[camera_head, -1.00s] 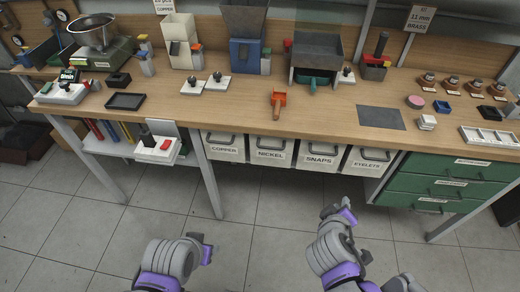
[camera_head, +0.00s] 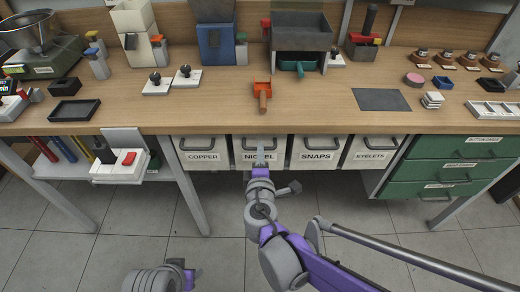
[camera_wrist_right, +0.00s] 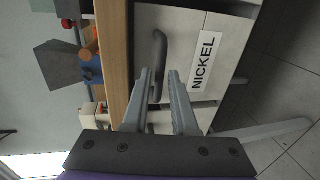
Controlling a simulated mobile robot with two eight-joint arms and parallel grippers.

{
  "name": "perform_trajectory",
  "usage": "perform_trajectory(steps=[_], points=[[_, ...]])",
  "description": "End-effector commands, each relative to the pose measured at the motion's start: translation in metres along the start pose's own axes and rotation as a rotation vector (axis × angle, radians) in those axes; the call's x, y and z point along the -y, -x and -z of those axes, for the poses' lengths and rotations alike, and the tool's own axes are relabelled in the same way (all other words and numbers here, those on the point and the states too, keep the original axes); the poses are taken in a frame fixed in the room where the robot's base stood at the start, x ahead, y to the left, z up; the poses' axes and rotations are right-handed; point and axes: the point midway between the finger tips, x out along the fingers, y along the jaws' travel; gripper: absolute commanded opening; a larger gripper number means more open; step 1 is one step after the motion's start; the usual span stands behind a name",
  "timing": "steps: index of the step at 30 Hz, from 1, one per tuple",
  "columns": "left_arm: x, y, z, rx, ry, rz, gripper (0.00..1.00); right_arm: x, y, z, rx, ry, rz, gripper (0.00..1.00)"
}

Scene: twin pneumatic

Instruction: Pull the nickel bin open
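The nickel bin (camera_head: 246,158) is a pale front with a NICKEL label and a dark bar handle, under the bench between the copper and snaps bins. It looks shut, flush with its neighbours. My right gripper (camera_head: 262,155) is in front of it and partly covers the label. In the right wrist view, the nickel bin (camera_wrist_right: 186,22) fills the upper middle. The right gripper's two grey fingers (camera_wrist_right: 167,76) are apart by a narrow gap and point at the bin's handle (camera_wrist_right: 160,45). Whether the handle lies between them is unclear.
The copper bin (camera_head: 202,164), snaps bin (camera_head: 317,162) and eyelets bin (camera_head: 368,162) stand alongside. Green drawers (camera_head: 450,168) are at the right. The wooden bench top (camera_head: 210,112) overhangs the bins. The tiled floor in front is clear except for my arms.

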Motion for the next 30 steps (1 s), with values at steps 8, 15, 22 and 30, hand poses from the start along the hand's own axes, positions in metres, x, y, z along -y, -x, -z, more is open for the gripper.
perform_trajectory(steps=[8,15,22,30], points=[[0.0,-0.007,-0.002,0.002,0.0,0.0,0.5,0.0,-0.027,0.0,0.001,-0.001,0.001,0.26],[0.0,-0.007,-0.002,0.002,0.0,0.0,0.5,0.0,-0.029,0.0,0.0,-0.002,0.0,0.26],[0.0,-0.007,-0.002,0.002,0.0,0.0,0.5,0.0,-0.028,0.0,0.001,-0.002,0.0,0.0],[0.0,-0.007,-0.002,0.002,0.0,0.0,0.5,0.0,-0.028,0.0,0.001,-0.002,0.001,0.0]])
